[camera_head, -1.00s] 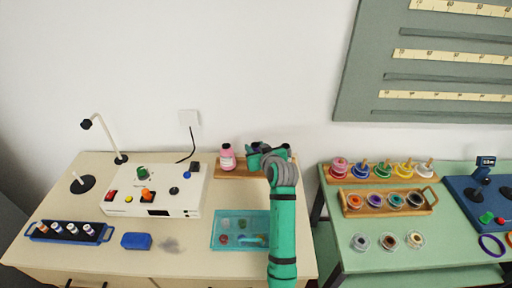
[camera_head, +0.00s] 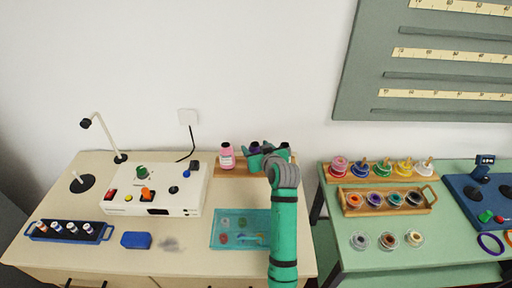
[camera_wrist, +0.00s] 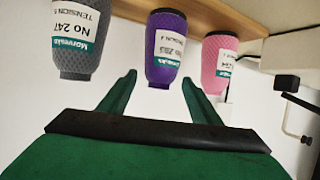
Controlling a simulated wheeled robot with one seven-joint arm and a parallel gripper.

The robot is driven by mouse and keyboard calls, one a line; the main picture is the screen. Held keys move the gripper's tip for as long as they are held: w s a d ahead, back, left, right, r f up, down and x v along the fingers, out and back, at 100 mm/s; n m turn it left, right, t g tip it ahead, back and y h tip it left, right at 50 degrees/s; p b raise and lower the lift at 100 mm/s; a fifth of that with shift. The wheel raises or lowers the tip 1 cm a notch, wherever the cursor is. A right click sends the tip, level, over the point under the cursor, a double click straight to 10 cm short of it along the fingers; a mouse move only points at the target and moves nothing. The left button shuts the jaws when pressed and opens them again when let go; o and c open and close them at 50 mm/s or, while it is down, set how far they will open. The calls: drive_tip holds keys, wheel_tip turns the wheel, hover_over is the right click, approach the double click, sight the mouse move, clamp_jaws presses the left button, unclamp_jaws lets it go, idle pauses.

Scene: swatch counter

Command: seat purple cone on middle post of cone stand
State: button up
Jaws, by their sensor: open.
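The purple cone (camera_wrist: 166,50) is straight ahead in the wrist view, which looks upside down. It stands between a grey cone (camera_wrist: 82,36) and a pink cone (camera_wrist: 217,62), with its wide end at the wooden cone stand (camera_wrist: 240,14). Any post under it is hidden. My gripper (camera_wrist: 160,80) is open, its two green fingertips on either side of the cone's narrow end, with gaps visible. In the head view my gripper (camera_head: 269,156) is at the stand (camera_head: 225,172), partly covering the purple cone (camera_head: 255,148). The pink cone (camera_head: 227,156) is at the stand's left end.
A lamp (camera_head: 103,135) stands at the back left. The green table (camera_head: 450,255) at right holds a wooden rack (camera_head: 345,211) of spools.

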drive_tip(key=v, duration=0.9)
